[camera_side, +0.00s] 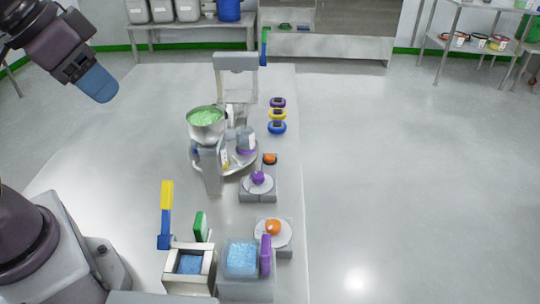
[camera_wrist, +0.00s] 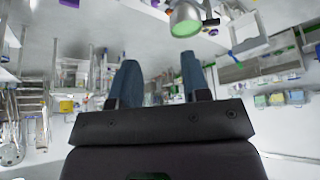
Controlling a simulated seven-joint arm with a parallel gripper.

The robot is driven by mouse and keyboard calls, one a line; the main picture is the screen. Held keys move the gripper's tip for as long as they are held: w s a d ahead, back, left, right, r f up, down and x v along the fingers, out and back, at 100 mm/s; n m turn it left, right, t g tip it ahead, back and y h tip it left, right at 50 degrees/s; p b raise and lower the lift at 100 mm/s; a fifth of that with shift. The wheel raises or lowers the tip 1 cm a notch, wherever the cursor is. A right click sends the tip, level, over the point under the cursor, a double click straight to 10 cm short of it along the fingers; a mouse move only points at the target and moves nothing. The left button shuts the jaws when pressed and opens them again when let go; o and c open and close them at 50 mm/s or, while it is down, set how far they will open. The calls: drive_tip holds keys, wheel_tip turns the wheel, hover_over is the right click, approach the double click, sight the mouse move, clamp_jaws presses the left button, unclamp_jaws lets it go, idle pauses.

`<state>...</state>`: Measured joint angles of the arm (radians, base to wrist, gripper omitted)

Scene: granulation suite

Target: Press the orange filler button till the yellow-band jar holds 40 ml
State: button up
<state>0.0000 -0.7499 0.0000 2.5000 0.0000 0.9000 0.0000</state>
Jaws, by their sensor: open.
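My gripper (camera_side: 97,86) is at the upper left of the side view, raised above the table and away from the buttons. In the wrist view its two blue fingers (camera_wrist: 160,80) stand apart with nothing between them. An orange round button (camera_side: 273,227) sits on a pale disc on a grey block near the table's right edge. A smaller orange piece (camera_side: 269,158) sits farther back, behind a purple button (camera_side: 257,177). A jar with a purple band (camera_side: 245,142) stands on the round turntable (camera_side: 240,165). A little yellow shows beside the post there; I cannot make out the yellow-band jar or its level.
A metal bowl of green granules (camera_side: 206,122) stands above the turntable; it shows in the wrist view (camera_wrist: 185,22). Bins with blue contents (camera_side: 241,257) stand in front. Purple, yellow and blue rings (camera_side: 277,114) lie at the right edge.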

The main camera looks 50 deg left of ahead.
clamp_jaws()
idle(1.9)
